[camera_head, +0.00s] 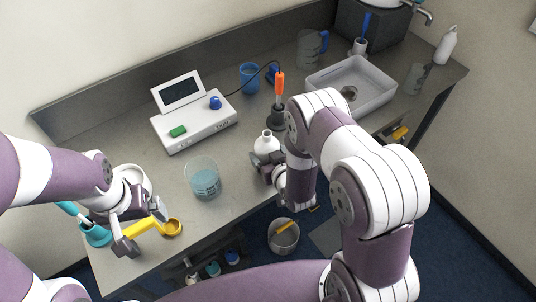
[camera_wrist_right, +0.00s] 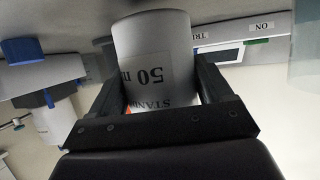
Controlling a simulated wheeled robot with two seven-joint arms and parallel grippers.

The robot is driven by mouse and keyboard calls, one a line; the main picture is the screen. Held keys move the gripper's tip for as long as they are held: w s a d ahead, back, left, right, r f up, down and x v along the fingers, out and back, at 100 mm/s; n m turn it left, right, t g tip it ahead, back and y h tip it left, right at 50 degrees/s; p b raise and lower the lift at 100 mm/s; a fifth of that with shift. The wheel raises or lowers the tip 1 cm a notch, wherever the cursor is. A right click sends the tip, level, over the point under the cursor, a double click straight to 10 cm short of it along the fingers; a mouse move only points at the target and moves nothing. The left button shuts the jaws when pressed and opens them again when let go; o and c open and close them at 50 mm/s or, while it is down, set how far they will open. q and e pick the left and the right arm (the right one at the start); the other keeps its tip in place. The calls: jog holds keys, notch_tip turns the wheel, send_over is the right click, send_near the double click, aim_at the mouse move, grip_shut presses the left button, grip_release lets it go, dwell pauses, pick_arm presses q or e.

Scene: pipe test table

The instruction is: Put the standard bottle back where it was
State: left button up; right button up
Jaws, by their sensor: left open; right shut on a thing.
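The standard bottle (camera_head: 266,142) is white and seems upright in the head view, at my right gripper (camera_head: 270,166) near the front of the table. In the right wrist view the bottle (camera_wrist_right: 150,50) sits between both fingers of the right gripper (camera_wrist_right: 160,88), which is shut on it. Its label reads "50" and part of "STAND", upside down in that view. I cannot tell whether its base touches the table. My left gripper (camera_head: 142,230) is open at the front left, beside a yellow-handled tool (camera_head: 145,227). The bottle's lower part is hidden by the right gripper.
A white meter (camera_head: 195,128) with a screen (camera_head: 180,91) stands behind. A beaker of blue liquid (camera_head: 204,180) is left of the bottle. An orange probe (camera_head: 279,86) in a dark stand is behind it. A white sink tray (camera_head: 351,85) is at right; a bin (camera_head: 284,237) is below.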

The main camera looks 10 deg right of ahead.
jog(key=shift+f, duration=0.65)
